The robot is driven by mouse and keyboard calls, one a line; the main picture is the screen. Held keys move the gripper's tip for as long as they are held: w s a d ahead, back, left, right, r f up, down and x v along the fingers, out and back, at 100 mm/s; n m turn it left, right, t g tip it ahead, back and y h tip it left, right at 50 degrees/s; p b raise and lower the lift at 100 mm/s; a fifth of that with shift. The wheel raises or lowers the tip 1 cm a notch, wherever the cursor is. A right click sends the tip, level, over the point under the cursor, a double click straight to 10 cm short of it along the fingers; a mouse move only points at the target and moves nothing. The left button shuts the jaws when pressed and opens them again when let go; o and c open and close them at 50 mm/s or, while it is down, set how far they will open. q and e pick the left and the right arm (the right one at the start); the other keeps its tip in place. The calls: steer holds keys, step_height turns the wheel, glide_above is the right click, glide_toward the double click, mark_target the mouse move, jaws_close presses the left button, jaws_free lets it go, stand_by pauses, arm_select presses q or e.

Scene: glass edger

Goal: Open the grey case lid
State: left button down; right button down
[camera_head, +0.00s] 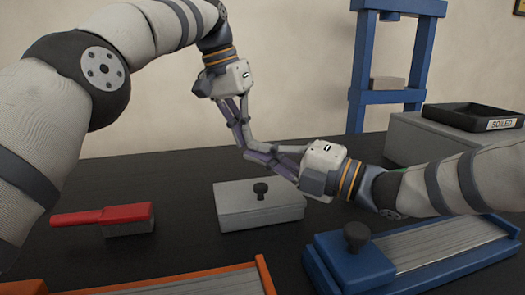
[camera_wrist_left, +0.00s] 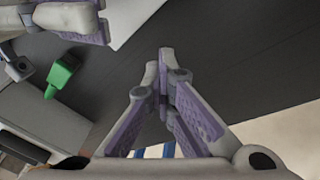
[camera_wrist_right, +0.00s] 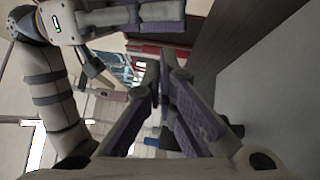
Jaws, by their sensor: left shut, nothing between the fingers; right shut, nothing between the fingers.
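The grey case (camera_head: 250,217) sits on the black table in the middle of the head view. Its lid looks shut and carries a black knob (camera_head: 260,190). My left gripper (camera_head: 246,147) is shut and empty, pointing down above the back of the case. It also shows shut in the left wrist view (camera_wrist_left: 165,55). My right gripper (camera_head: 252,153) is shut and empty above the case, pointing left, and it shows shut in the right wrist view (camera_wrist_right: 160,60). The two sets of fingertips overlap in the head view; I cannot tell whether they touch. Both are apart from the knob.
A red-handled tool (camera_head: 105,215) lies at left. An orange-edged tray (camera_head: 200,279) and a blue fixture (camera_head: 345,268) with a black knob stand in front. A blue frame (camera_head: 361,70), a grey box (camera_head: 408,140) and a black labelled tray (camera_head: 475,115) are at back right. A green object (camera_wrist_left: 62,72) shows too.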

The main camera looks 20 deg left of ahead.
stand_by(0.5)
arm_select(q)
steer(key=c, duration=1.4)
jaws_free()
steer(key=shift+c, duration=0.2)
steer(key=shift+r, duration=0.1)
